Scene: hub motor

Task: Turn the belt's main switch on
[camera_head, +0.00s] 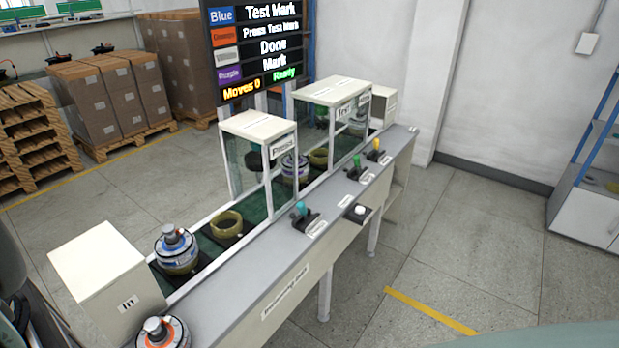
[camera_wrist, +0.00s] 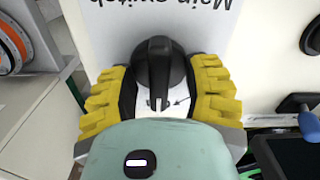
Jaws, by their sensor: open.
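The main switch (camera_wrist: 157,68) is a black rotary knob on a white panel in the wrist view. Its grip ridge stands roughly upright in that picture. The label "Main switch" (camera_wrist: 158,12) reads upside down above it, and small marks with a curved arrow show just below it. My gripper (camera_wrist: 161,82) has its yellow ridged fingers on the left and right of the knob. The jaws are open around it; whether either finger touches it I cannot tell. In the head view I make out neither the switch nor my gripper. The belt (camera_head: 255,208) runs along the line.
A hub motor with an orange ring (camera_head: 163,333) stands at the line's near end; another motor (camera_head: 176,250) sits on the belt. Teal (camera_head: 301,210), green and yellow levers and a white button (camera_head: 360,210) line the front ledge. Open floor (camera_head: 480,250) lies to the right.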

